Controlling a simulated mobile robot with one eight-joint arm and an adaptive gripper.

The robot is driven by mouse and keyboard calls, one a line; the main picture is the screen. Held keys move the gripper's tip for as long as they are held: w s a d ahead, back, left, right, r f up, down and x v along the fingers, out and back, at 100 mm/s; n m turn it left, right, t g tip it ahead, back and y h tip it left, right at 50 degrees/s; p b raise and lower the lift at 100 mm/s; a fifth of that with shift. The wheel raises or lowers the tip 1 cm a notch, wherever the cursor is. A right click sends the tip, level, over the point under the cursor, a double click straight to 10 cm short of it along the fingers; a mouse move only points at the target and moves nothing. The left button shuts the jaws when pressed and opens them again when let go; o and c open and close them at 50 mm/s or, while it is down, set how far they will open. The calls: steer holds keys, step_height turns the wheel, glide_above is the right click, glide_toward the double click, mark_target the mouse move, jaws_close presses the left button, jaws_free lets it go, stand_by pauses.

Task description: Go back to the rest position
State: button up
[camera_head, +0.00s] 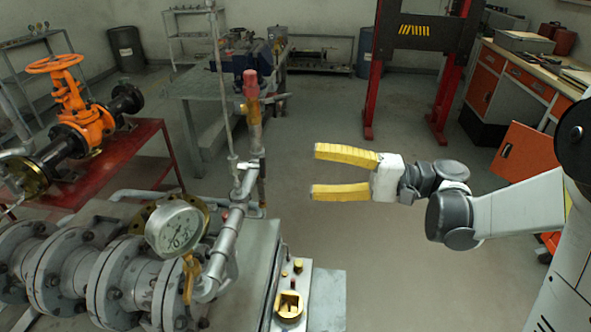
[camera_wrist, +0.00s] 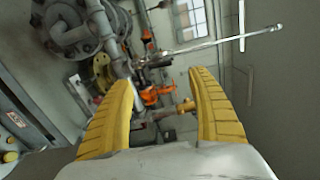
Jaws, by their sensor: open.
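My gripper (camera_head: 322,172) is open and empty, with yellow fingers pointing left in the head view. It hangs in free air to the right of the pipe stand. In the wrist view my gripper (camera_wrist: 165,105) shows both yellow fingers spread apart with nothing between them. The orange gate valve (camera_head: 75,110) with its orange handwheel (camera_head: 55,64) stands on a red table at the left, well away from my gripper. An orange valve also shows small between the fingers in the wrist view (camera_wrist: 155,93).
A pressure gauge (camera_head: 175,229) and grey flanged pipes (camera_head: 120,275) fill the lower left. A vertical pipe with a red-topped fitting (camera_head: 251,88) stands left of my fingertips. A red lift post (camera_head: 374,85) and orange-fronted workbench (camera_head: 520,80) stand behind. The floor below my gripper is clear.

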steer(key=shift+d, duration=0.3)
steer(key=s+d+f+t+h, duration=0.1)
steer(key=s+f+t+h, duration=0.1)
steer(key=s+f+h, duration=0.7)
steer(key=s+d+n+t+h, duration=0.2)
steer(key=s+d+h, duration=0.3)
steer(key=d+h, duration=0.3)
steer(key=d, duration=0.4)
steer(key=shift+r+n+t+h, duration=0.15)
steer(key=shift+n+t+h, duration=0.15)
steer(key=shift+h, duration=0.1)
steer(key=shift+c, duration=0.4)
